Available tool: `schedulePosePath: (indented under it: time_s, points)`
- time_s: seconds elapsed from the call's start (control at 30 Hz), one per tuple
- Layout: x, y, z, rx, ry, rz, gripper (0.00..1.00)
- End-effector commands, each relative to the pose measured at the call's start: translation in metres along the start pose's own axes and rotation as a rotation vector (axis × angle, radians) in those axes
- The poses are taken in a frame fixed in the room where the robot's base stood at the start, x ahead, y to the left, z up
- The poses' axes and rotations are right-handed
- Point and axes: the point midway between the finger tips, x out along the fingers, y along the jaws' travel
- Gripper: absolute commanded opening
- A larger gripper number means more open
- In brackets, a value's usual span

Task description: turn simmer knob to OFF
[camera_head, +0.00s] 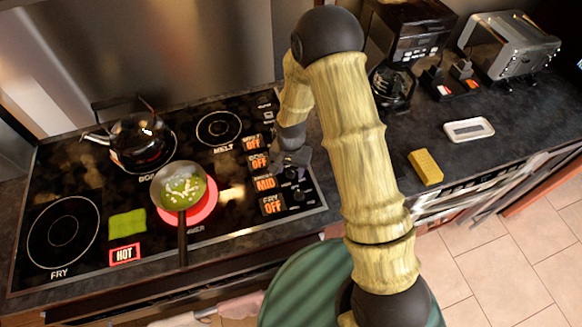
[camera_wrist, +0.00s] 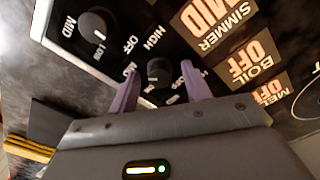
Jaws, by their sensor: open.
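The simmer display (camera_head: 265,183) reads MID in orange on the black cooktop. It also shows in the wrist view (camera_wrist: 212,22). A small black knob (camera_wrist: 158,72), seemingly the simmer knob, stands between my gripper's two purple-grey fingers (camera_wrist: 160,80) in the wrist view. The fingers are open on either side of it; I cannot tell whether they touch it. Its pointer setting is unclear. In the head view my gripper (camera_head: 290,160) is low over the control strip at the cooktop's right, and it partly hides the knobs.
A larger-looking knob (camera_wrist: 97,25) is close by. The boil display (camera_wrist: 252,62) reads OFF. A pan (camera_head: 180,188) with green food sits on the glowing red burner (camera_head: 207,208). A kettle (camera_head: 141,139) is behind left. A yellow sponge (camera_head: 426,167) lies on the right counter.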

Motion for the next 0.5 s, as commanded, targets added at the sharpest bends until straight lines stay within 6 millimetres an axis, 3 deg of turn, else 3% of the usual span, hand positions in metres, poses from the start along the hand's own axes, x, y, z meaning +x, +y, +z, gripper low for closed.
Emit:
schedulePosePath:
  time_s: [0.07, 0.3, 0.5]
  points:
    - [-0.0001, 0.0, 0.0, 0.0, 0.0, 0.0, 0.48]
    - [-0.0003, 0.0, 0.0, 0.0, 0.0, 0.0, 0.03]
    - [-0.0003, 0.0, 0.0001, -0.005, 0.0, 0.0, 0.04]
